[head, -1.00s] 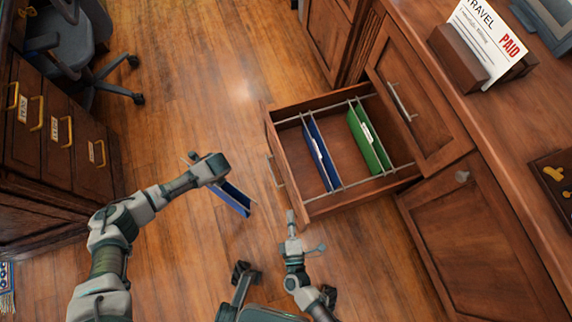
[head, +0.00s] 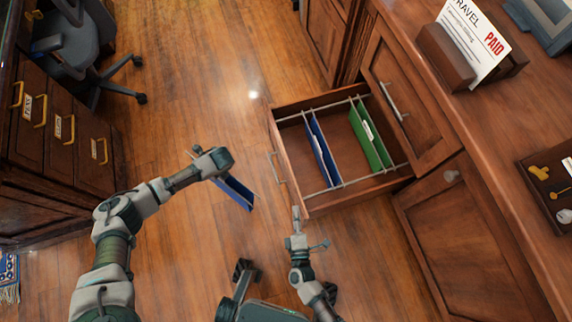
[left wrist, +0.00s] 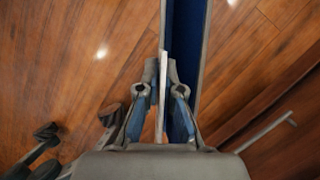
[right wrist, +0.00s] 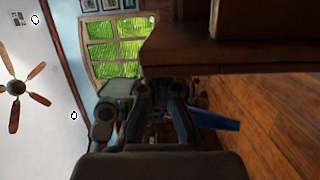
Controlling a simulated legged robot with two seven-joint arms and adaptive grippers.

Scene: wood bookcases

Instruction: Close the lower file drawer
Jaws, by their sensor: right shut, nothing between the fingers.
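The lower file drawer (head: 276,150) stands pulled out of the wooden desk, with blue and green hanging folders on its rails. Its front faces left. My right gripper (head: 296,213) is shut and empty at the near end of the drawer front; I cannot tell whether it touches. In the right wrist view its fingers (right wrist: 160,95) are close to dark wood overhead. My left gripper (head: 217,172) is left of the drawer, over the floor. It is shut on a blue folder (head: 236,194), whose pale edge shows between the fingers (left wrist: 162,90) in the left wrist view.
A closed upper drawer (head: 410,120) and a cabinet door (head: 455,235) are on the desk front. A dark file cabinet (head: 60,135) and an office chair (head: 75,45) stand at left. The floor (head: 195,90) between is open.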

